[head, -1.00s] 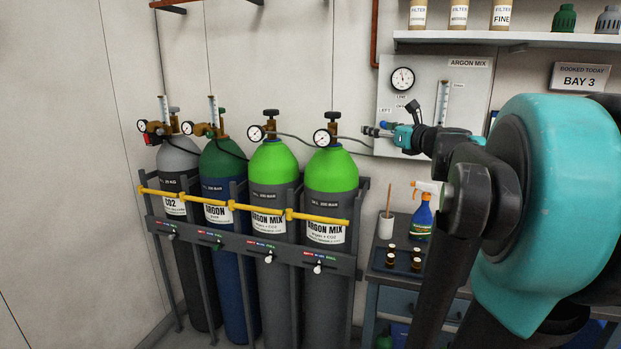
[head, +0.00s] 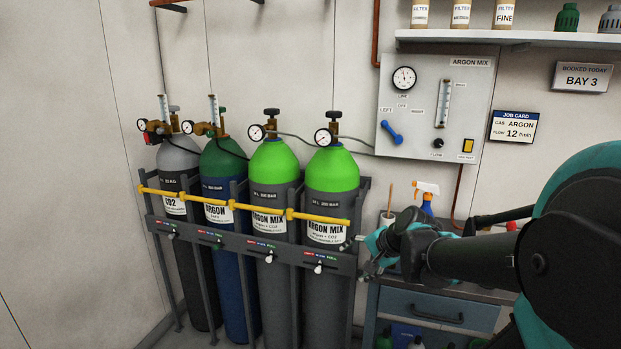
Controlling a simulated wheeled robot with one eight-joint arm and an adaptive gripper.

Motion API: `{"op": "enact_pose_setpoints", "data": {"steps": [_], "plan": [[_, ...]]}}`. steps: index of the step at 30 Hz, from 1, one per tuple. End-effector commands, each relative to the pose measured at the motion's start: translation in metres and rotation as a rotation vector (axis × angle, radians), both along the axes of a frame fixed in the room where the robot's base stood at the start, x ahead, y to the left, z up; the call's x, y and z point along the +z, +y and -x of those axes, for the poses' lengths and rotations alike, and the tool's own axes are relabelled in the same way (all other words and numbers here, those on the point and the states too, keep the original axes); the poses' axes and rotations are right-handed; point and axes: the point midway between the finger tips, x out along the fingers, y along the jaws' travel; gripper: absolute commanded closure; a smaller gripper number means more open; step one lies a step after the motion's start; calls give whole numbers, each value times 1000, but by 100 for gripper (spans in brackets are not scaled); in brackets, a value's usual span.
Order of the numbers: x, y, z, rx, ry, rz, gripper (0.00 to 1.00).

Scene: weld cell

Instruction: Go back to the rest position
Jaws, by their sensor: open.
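My gripper (head: 362,257) is at the end of my teal and black arm, low in the right half of the head view. It is small in the picture, and its jaws are apart with nothing seen between them. It is near the right end of the cylinder rack, in front of the blue bench. The ARGON MIX panel (head: 455,95) on the wall is in full view, with a gauge, a flow tube and a blue lever (head: 391,132) tilted toward the LEFT label. My gripper is apart from the panel.
A grey rack (head: 250,247) with a yellow bar holds several gas cylinders, including CO2 (head: 176,158), green ARGON (head: 221,160) and light green ARGON MIX (head: 330,170). A blue bench (head: 410,303) carries a spray bottle (head: 427,193).

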Motion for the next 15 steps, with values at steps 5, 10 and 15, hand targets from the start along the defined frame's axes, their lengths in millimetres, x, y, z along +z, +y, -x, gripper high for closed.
{"op": "enact_pose_setpoints", "data": {"steps": [5,10,15], "plan": [[-79,-28,71,357,5,455,28],[-113,-56,110,580,32,710,28],[-121,-66,122,650,45,787,28]]}}
